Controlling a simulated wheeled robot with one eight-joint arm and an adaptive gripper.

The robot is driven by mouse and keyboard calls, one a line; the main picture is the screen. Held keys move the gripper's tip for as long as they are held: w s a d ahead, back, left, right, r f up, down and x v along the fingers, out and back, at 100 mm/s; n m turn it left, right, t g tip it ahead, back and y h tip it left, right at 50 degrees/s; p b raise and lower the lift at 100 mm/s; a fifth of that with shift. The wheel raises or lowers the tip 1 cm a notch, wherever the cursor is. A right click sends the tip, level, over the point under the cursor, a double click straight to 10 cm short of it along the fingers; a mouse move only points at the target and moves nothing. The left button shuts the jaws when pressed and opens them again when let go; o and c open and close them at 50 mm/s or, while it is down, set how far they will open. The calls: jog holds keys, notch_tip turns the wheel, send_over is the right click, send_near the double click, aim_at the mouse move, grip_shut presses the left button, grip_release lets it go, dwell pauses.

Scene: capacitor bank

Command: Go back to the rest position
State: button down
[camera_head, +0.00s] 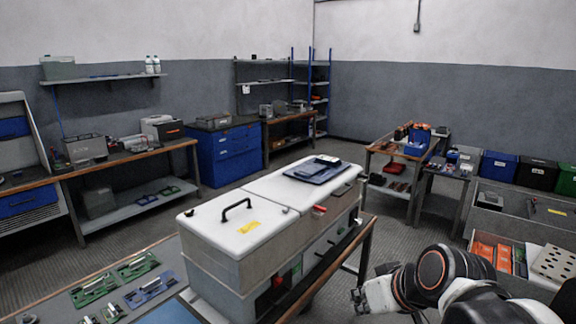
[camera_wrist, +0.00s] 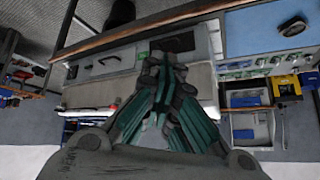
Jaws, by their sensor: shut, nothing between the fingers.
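My gripper (camera_head: 359,300) hangs at the lower right of the head view, at the end of my folded arm, to the right of the cabinet and clear of it. In the wrist view its teal fingers (camera_wrist: 166,66) come together at the tips, shut with nothing between them. The pale cabinet (camera_head: 217,258) stands in the middle on a workbench. Its white top (camera_head: 268,191) carries a black handle (camera_head: 236,207) and a yellow label. The cabinet also shows behind the fingers in the wrist view (camera_wrist: 95,95), partly hidden by them.
A dark blue tray (camera_head: 302,172) lies on the cabinet top. Green and blue boards (camera_head: 97,287) lie on the bench at lower left. Drawers with orange and white parts (camera_head: 492,252) are at the right. Open floor (camera_head: 215,215) lies behind the cabinet.

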jog(key=s+d+m+h, duration=0.2)
jog(key=s+d, duration=0.3)
jog(key=s, duration=0.5)
jog(key=shift+d+m+h, duration=0.35)
jog(key=shift+m+h, duration=0.05)
jog(key=shift+h, duration=0.2)
